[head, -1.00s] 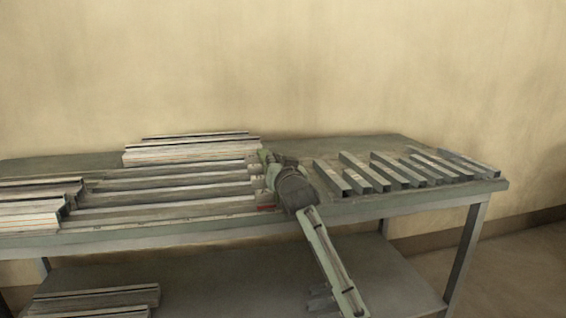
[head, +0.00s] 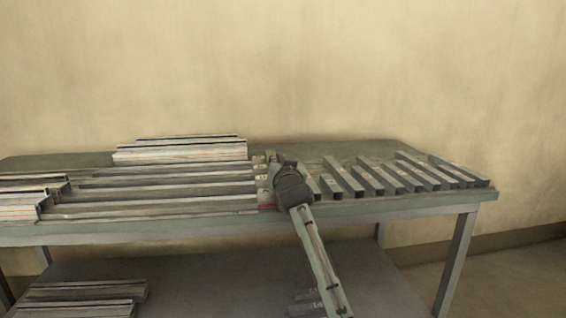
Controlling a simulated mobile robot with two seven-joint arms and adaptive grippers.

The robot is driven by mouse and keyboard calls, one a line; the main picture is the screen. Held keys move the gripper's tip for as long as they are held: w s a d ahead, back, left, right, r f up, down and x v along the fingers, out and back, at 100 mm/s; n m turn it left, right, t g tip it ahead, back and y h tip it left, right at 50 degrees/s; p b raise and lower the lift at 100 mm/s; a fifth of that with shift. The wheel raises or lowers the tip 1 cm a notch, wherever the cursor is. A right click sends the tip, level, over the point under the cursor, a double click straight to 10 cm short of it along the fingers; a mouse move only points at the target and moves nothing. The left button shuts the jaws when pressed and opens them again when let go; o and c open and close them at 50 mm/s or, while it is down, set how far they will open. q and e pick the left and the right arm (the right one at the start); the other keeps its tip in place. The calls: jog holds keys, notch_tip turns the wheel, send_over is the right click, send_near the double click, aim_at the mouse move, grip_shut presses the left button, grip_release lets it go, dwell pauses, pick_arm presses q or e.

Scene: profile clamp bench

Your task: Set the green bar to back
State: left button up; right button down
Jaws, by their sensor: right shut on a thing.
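My right gripper (head: 271,165) is over the bench, at the right ends of the long grey profiles (head: 165,180). Its wrist and forearm come up from the lower right, in front of the bench edge. The gripper is shut at a narrow greenish piece, which I take to be the green bar (head: 271,155). Fingers and wrist cover most of this bar, so its full shape and exact position are hard to tell. Small pale blocks (head: 260,170) stand just left of the gripper, in line with the profile ends. My left gripper is not in view.
Several short grey bars (head: 372,182) lie in a row on the bench right of my gripper. Stacked profiles (head: 180,154) lie at the back left, others (head: 22,207) at the front left. A lower shelf (head: 215,285) holds more profiles. A wall stands behind.

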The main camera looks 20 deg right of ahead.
jog(key=shift+d, duration=0.3)
jog(key=c, duration=1.5)
grip_release()
jog(key=shift+s+d, duration=0.1)
jog(key=shift+c, duration=0.2)
jog(key=shift+s+a, duration=0.25)
jog(key=v, duration=1.1)
jog(key=shift+s, duration=0.2)
jog(key=shift+f, duration=0.1)
